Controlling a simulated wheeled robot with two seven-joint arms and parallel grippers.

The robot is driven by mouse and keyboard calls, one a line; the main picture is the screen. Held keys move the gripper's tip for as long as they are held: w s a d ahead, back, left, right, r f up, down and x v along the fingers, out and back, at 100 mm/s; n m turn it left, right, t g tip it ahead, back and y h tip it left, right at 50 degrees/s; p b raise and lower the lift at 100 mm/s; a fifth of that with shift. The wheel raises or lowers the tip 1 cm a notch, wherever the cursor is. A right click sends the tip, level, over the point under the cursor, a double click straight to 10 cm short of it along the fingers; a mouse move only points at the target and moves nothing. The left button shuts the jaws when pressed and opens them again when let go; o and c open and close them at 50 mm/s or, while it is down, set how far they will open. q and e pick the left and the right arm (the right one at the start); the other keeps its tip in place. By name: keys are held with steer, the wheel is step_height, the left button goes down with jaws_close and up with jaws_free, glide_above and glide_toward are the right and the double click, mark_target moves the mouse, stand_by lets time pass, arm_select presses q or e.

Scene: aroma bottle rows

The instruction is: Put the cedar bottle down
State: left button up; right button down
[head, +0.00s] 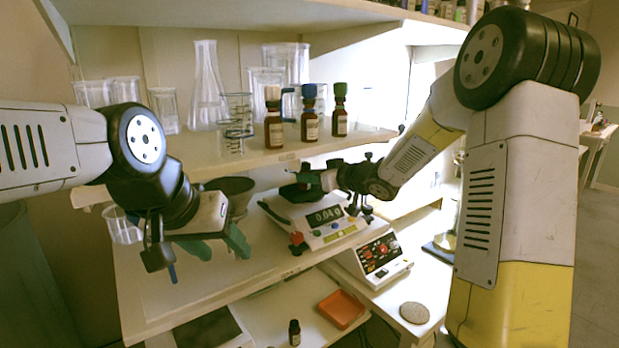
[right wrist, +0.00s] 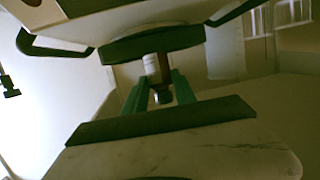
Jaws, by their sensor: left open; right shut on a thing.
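My right gripper (head: 328,180) is shut on a small brown bottle with a pale label, seen between the green fingers in the right wrist view (right wrist: 152,66). I take it as the cedar bottle, though its label is unreadable. In the head view the gripper is over the balance (head: 318,222) on the middle shelf, and the bottle is hard to make out there. I cannot tell if the bottle touches anything below. My left gripper (head: 214,244) is open and empty, over the left of the middle shelf.
Brown bottles with a cream cap (head: 273,118), a blue cap (head: 309,114) and a green cap (head: 340,110) stand in a row on the upper shelf. Glassware (head: 206,95) stands behind. Below are a dark-capped bottle (head: 294,332), an orange tray (head: 341,309) and a control box (head: 378,256).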

steer(key=shift+w+a+r+g+h, duration=0.15)
steer(key=shift+w+a+g+h, duration=0.1)
steer(key=shift+g+h, duration=0.3)
steer(key=shift+d+f, duration=0.1)
steer(key=shift+f, duration=0.25)
steer(key=shift+f, duration=0.2)
steer(key=c, duration=1)
jaws_free()
